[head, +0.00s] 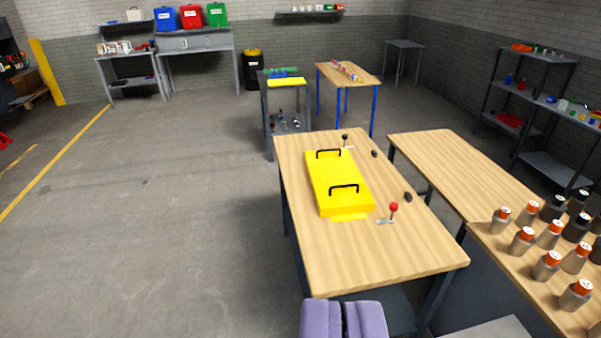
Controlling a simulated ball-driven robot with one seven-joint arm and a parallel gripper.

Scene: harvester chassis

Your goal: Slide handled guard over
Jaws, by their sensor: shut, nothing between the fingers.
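The handled guard (336,181) is a flat yellow cover with two black bar handles. It lies on the wooden workbench (335,255), with one handle near its far end and one near its near end. A strip of yellow (349,217) shows on the bench at its near edge. A lever with a red knob (393,210) stands to its right, and a lever with a black knob (346,141) stands near its far end. My gripper (343,305), with two purple fingers, is at the bottom of the head view, shut and empty, apart from the guard and nearer the camera.
Small black knobs (408,197) sit on the bench's right side. A second wooden table (450,165) adjoins on the right, and several orange-capped bottles (548,264) stand at the lower right. Open floor (150,230) lies to the left. A grey cart (283,120) stands beyond the bench.

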